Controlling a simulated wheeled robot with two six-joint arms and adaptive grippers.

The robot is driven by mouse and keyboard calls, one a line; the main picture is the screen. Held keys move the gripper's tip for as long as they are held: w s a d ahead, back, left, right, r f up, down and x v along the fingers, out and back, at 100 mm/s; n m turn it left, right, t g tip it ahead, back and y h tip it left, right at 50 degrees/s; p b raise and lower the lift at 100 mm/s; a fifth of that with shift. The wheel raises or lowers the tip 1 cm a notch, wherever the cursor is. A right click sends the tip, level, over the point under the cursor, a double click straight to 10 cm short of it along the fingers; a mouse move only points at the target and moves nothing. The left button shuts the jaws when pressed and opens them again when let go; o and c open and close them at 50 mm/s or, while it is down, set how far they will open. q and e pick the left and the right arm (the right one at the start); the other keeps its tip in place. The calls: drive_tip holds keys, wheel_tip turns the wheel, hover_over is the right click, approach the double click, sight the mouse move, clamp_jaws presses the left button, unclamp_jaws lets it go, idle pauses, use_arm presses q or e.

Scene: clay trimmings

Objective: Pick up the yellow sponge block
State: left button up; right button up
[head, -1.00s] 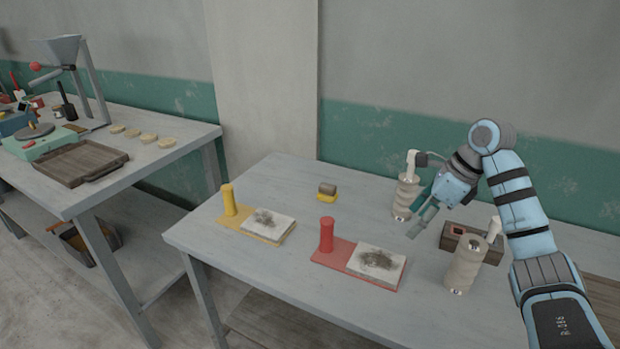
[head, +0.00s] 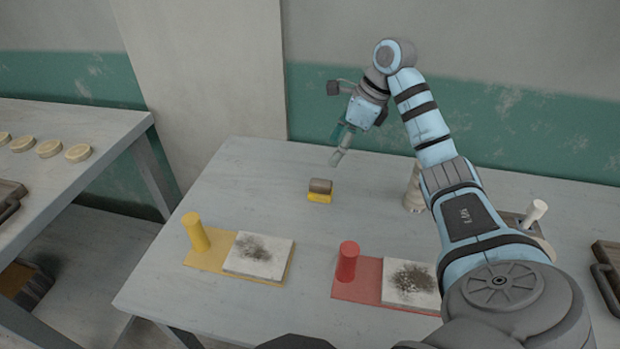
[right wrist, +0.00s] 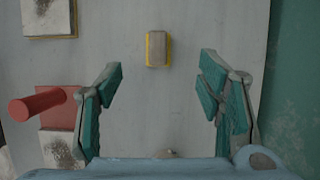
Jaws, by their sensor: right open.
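The yellow sponge block (head: 319,196) has a grey-brown top layer and lies on the grey table. In the head view it is below and a little left of my right gripper (head: 339,154). The right gripper is open and empty, above the table. In the right wrist view the block (right wrist: 158,49) shows ahead of the gripper, between the lines of its two spread fingers (right wrist: 163,95) and apart from both. My left gripper is not in view.
A yellow board (head: 207,259) with a yellow post and a red board (head: 356,281) with a red post each carry a smudged white tile. A pale ribbed cylinder (head: 412,190) stands partly behind my arm. The table around the block is clear.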

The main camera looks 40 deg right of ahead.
sight(323, 182)
drive_tip(key=b+x, duration=0.1)
drive_tip(key=x, duration=0.3)
drive_tip(key=b+x, duration=0.1)
drive_tip(key=x, duration=0.4)
drive_tip(key=s+b+x, duration=0.1)
drive_tip(key=x, duration=0.3)
drive_tip(key=shift+d+f, duration=0.25)
drive_tip(key=shift+f, duration=0.25)
drive_tip(key=shift+r, duration=0.1)
drive_tip(key=c, duration=1.2)
wheel_tip(323, 182, up, 10)
drive_tip(key=shift+r+p, duration=0.1)
drive_tip(key=shift+p, duration=1.1)
drive_tip(key=shift+c, duration=0.2)
drive_tip(key=o, duration=0.4)
drive_tip(key=shift+c, duration=1.3)
